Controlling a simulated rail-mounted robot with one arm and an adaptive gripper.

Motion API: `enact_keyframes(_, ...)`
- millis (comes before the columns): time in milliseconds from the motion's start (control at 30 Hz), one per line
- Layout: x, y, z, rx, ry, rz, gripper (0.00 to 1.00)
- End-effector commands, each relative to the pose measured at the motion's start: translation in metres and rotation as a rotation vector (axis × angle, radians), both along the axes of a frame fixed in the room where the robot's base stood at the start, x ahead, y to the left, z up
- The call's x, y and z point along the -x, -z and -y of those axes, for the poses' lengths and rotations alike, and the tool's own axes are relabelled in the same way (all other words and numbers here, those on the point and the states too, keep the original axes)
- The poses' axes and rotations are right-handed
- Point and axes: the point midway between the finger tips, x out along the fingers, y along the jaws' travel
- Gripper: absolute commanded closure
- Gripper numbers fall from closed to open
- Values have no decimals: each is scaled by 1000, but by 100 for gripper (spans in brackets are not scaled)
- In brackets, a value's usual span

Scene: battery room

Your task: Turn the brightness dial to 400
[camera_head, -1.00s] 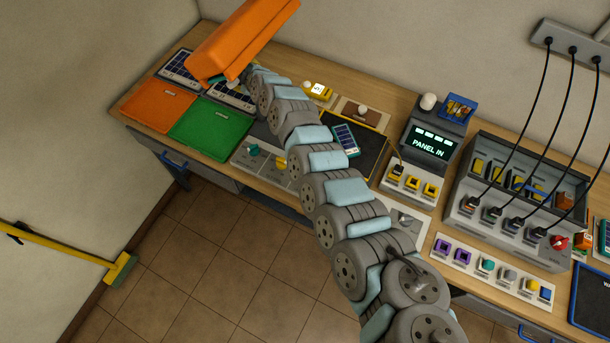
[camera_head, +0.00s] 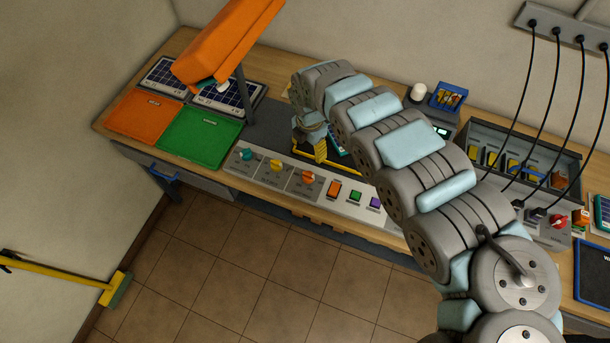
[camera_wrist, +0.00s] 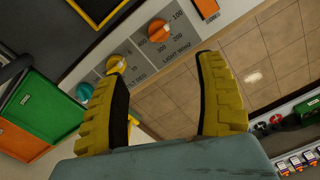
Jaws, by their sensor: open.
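The dial marked LIGHT W/M2 is an orange knob (camera_wrist: 158,30) at the top of the wrist view, with a ring of printed numbers including 100 and 300. Its exact setting is too small to read. In the head view this orange dial (camera_head: 307,177) is the rightmost of three knobs on the grey control strip (camera_head: 262,183). My gripper (camera_wrist: 168,85) is open and empty, its yellow fingers spread, with the dial ahead of the gap between them and not touched. In the head view my gripper (camera_head: 321,150) hangs just behind and above the strip, near this dial.
A yellow knob (camera_head: 276,166) and a teal knob (camera_head: 247,155) sit left of the dial. Orange, green and purple buttons are to its right, the orange one (camera_head: 333,188) closest. An orange lamp (camera_head: 225,45) overhangs the left bench. Green (camera_head: 200,139) and orange (camera_head: 148,116) trays lie left.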

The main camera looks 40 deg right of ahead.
Motion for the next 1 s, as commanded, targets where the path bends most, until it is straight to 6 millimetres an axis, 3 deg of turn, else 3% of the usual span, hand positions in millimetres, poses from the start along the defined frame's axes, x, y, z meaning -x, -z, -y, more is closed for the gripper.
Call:
enact_keyframes(367,-1,32,-2,-3,0,3,29)
enact_keyframes(1000,-2,114,-3,-3,-1,4,29)
